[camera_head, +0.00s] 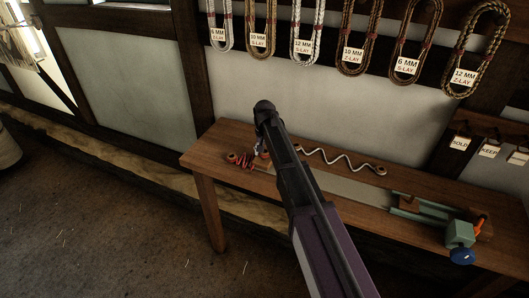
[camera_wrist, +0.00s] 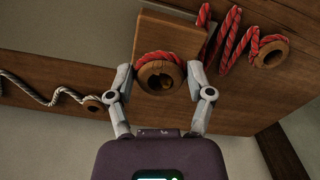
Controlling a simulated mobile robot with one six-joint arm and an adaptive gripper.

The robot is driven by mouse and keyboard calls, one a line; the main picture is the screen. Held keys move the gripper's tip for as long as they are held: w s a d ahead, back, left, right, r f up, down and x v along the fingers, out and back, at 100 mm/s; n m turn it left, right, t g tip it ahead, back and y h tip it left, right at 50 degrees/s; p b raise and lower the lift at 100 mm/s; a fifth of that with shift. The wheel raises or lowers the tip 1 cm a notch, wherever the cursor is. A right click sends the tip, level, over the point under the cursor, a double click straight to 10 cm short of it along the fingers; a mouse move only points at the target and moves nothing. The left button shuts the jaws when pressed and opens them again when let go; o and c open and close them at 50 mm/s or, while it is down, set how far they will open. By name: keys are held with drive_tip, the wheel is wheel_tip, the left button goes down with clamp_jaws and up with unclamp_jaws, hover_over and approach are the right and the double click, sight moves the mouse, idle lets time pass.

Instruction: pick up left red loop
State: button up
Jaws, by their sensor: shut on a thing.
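A red rope (camera_head: 243,163) lies in zigzag bends on the left part of the wooden bench. In the wrist view it shows as red strands (camera_wrist: 228,36) at the upper right, with a loop around a wooden ring (camera_wrist: 283,48) at its far end. My gripper (camera_wrist: 159,74) has its two fingers on either side of another red loop (camera_wrist: 150,57) around a wooden ring, and is shut on it. In the head view my gripper (camera_head: 262,152) is at the bench's left part, and my arm partly hides the held loop.
A white rope (camera_head: 340,158) with ringed ends lies to the right on the bench (camera_head: 215,141). A green vise-like device (camera_head: 459,233) with a blue knob stands at the bench's right end. Labelled rope coils (camera_head: 357,37) hang on the wall above. Floor on the left is clear.

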wheel_tip(320, 180, up, 16)
drive_tip(key=p, duration=1.5)
drive_tip(key=shift+r, duration=0.1)
drive_tip(key=shift+a, duration=0.1)
idle(0.4)
drive_tip(key=w+a, duration=0.5)
drive_tip(key=a, duration=0.2)
idle(0.5)
drive_tip(key=shift+w+a, duration=0.1)
drive_tip(key=shift+w, duration=0.05)
drive_tip(key=w+a, duration=0.5)
drive_tip(key=a, duration=0.2)
idle(0.7)
drive_tip(key=shift+a, duration=0.1)
drive_tip(key=w+a, duration=0.5)
drive_tip(key=a, duration=0.2)
idle(0.8)
